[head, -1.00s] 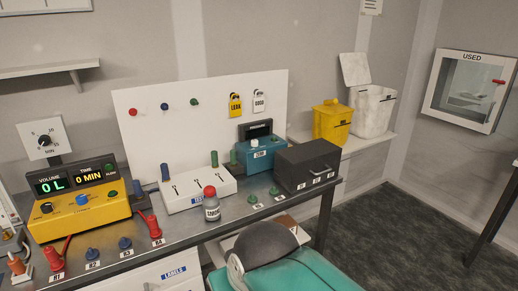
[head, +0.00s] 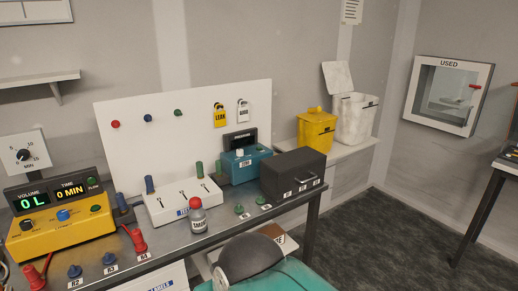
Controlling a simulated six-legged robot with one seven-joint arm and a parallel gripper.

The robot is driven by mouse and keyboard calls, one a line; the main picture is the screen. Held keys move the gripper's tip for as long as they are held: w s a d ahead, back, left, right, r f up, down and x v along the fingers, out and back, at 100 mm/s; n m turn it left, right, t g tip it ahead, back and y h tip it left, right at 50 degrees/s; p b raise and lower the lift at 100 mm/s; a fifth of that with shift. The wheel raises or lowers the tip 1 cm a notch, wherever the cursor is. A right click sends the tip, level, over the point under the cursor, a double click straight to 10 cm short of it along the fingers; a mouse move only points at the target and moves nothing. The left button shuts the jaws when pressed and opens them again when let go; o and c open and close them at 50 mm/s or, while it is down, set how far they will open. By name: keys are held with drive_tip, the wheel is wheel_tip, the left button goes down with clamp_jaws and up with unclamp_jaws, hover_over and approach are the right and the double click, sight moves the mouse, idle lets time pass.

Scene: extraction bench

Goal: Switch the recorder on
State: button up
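A teal box (head: 243,165) with a white button (head: 240,152) on top and a small dark display (head: 240,140) at its back stands on the bench; it may be the recorder, but its small label is not readable. The display shows no lit digits. A yellow unit (head: 60,232) at the left has knobs and a lit panel (head: 58,195) reading "0 L" and "0 MIN". My gripper is not in view; only a grey rounded part and a teal part of what looks like my own body show at the bottom.
A yellow bin (head: 316,130) and white bin (head: 355,118) are on a shelf behind.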

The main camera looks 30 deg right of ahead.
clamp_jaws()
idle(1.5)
